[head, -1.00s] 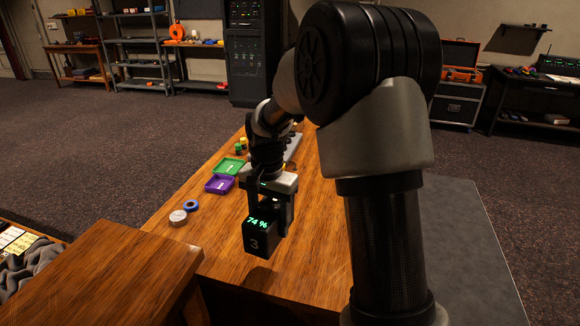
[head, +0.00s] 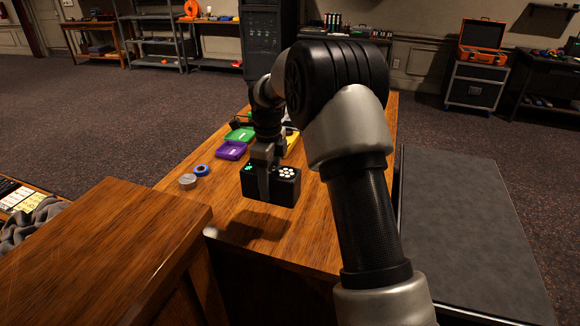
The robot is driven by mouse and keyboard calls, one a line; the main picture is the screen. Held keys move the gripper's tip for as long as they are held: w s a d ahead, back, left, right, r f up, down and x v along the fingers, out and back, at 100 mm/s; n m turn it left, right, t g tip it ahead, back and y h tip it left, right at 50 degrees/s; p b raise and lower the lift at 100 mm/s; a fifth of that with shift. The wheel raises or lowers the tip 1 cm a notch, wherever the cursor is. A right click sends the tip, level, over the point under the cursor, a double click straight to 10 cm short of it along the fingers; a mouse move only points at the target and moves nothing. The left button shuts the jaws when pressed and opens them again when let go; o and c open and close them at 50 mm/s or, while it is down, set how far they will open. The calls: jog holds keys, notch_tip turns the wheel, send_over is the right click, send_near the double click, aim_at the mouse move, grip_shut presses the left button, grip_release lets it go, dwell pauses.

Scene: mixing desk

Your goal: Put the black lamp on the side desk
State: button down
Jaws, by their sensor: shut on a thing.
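The black lamp (head: 287,190) is a small black box with a green display and a cluster of white lights on its top. My gripper (head: 264,182) is shut on it, with a grey finger down its near face. The lamp hangs above the near part of the long wooden desk (head: 222,203), apart from it, and its shadow falls on the wood. A second wooden desktop (head: 110,245) stands at the near left, close to the lamp's left. I cannot tell from the picture which one is the side desk.
A green tray (head: 240,134), a purple tray (head: 231,150), a blue tape roll (head: 202,170) and a grey round tin (head: 187,181) lie left of the lamp. The near left desktop is bare. A dark grey surface (head: 470,220) lies at right.

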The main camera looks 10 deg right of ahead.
jog(key=shift+f+b, duration=0.35)
jog(key=shift+f, duration=3.85)
jog(key=shift+f, duration=0.15)
jog(key=c, duration=0.7)
grip_release()
jog(key=shift+f, duration=0.1)
